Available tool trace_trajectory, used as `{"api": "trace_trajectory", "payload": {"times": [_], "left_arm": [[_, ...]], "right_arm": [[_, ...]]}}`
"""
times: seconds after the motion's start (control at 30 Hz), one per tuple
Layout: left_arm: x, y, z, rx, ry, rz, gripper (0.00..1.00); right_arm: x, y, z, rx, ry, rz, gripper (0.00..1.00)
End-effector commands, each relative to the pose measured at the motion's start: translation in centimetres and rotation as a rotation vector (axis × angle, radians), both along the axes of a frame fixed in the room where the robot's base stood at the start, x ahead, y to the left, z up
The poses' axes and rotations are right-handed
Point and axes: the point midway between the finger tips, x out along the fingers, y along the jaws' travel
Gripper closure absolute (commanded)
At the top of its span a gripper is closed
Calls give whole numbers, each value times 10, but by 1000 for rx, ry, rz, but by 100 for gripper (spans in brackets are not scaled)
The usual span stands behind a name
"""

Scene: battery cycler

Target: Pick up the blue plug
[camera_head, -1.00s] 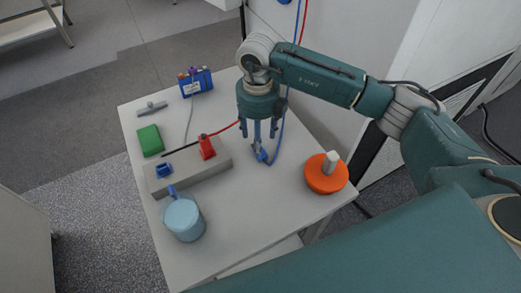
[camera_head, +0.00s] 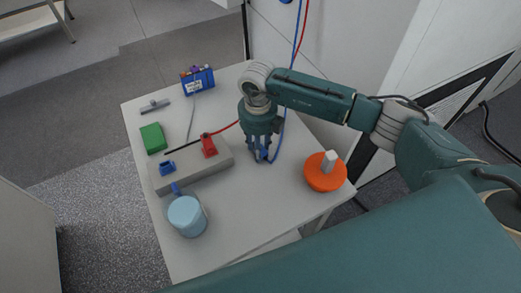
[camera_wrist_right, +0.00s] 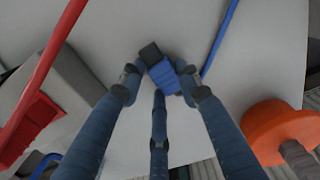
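The blue plug (camera_head: 264,154) lies on the white table, at the end of a blue cable. In the right wrist view the plug (camera_wrist_right: 168,74) has a blue ribbed body and a dark end. My right gripper (camera_head: 262,158) points down over it, with its three fingers spread around the plug. In the wrist view the right gripper (camera_wrist_right: 158,84) is open: the left fingertip is clear of the plug. The right fingertip is close to the plug's side; I cannot tell if it touches. My left gripper is not in view.
A grey block (camera_head: 205,173) holds a red plug (camera_head: 208,146) and a blue piece (camera_head: 167,168). An orange disc with a pale knob (camera_head: 322,177) stands right of my gripper. A light blue mug (camera_head: 187,218), green box (camera_head: 153,139) and blue case (camera_head: 198,83) are on the table (camera_head: 245,225).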

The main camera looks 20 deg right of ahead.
Motion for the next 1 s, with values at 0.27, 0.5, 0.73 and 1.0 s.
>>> {"api": "trace_trajectory", "payload": {"times": [0.27,0.5,0.73,1.0], "left_arm": [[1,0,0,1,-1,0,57],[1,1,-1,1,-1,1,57],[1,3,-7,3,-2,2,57],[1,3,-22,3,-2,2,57]], "right_arm": [[0,0,1,0,0,0,90],[1,0,4,0,-1,0,91],[1,0,29,1,-5,1,91],[2,0,95,1,-9,1,91]]}}
